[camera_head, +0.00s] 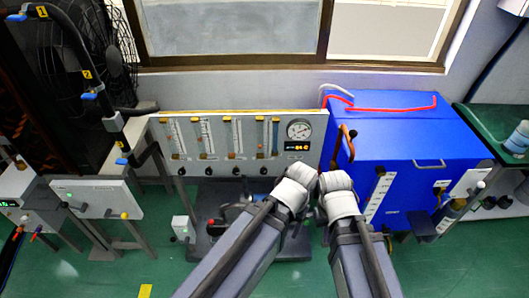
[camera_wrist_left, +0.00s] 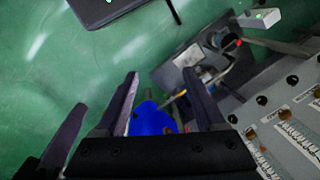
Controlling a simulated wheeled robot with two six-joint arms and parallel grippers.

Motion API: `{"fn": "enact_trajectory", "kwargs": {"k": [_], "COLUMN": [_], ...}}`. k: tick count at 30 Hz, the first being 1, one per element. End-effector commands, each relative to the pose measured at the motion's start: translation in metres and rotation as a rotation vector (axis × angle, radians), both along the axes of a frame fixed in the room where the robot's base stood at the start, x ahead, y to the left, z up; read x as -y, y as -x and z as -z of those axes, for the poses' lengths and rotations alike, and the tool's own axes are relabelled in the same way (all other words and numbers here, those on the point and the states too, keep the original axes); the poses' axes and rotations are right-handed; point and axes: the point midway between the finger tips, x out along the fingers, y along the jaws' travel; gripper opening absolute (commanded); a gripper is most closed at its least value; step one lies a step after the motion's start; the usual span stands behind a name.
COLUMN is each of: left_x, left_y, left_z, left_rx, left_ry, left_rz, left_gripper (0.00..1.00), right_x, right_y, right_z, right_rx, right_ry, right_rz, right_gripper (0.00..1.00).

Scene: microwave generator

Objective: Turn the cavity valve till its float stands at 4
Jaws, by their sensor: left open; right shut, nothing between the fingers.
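The grey flow panel (camera_head: 152,152) stands at the back centre in the head view. It carries several upright float tubes (camera_head: 232,134) with scales and a row of dark knobs (camera_head: 236,171) below. Labels and float heights are too small to read, so I cannot tell which knob is the cavity valve. My left gripper (camera_wrist_left: 160,75) is open and empty, above equipment beside the panel; its own wrist hides it in the head view. In the left wrist view, panel knobs (camera_wrist_left: 292,81) lie right of its fingers. My right gripper (camera_head: 323,182) is shut and empty near the panel's lower right corner.
A black-and-blue pipe frame (camera_head: 88,75) rises at left. Green floor (camera_head: 165,240) is open at front left.

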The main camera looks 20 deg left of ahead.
Motion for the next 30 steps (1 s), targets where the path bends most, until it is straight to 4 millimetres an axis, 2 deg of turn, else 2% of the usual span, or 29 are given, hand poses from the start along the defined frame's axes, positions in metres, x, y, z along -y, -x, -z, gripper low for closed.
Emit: {"fn": "enact_trajectory", "kwargs": {"k": [1,6,23,30], "left_x": [-0.003,-0.014,-0.055,-0.062], "left_y": [-0.002,-0.01,-0.041,-0.065], "left_z": [0.024,0.085,0.271,0.347], "left_rx": [0.002,0.013,0.071,0.146], "left_ry": [0.003,0.019,0.088,0.171], "left_rz": [-0.009,-0.048,-0.17,-0.174], "left_gripper": [0.71,0.71,0.71,0.71], "right_x": [0.0,0.0,0.0,0.0], "right_y": [0.0,0.0,-0.001,-0.001], "right_z": [0.023,0.084,0.27,0.348], "right_rx": [0.0,0.001,0.003,0.004], "right_ry": [0.0,0.001,0.002,0.001], "right_rz": [0.0,-0.001,-0.005,-0.007], "right_gripper": [0.0,0.0,0.0,0.0]}}
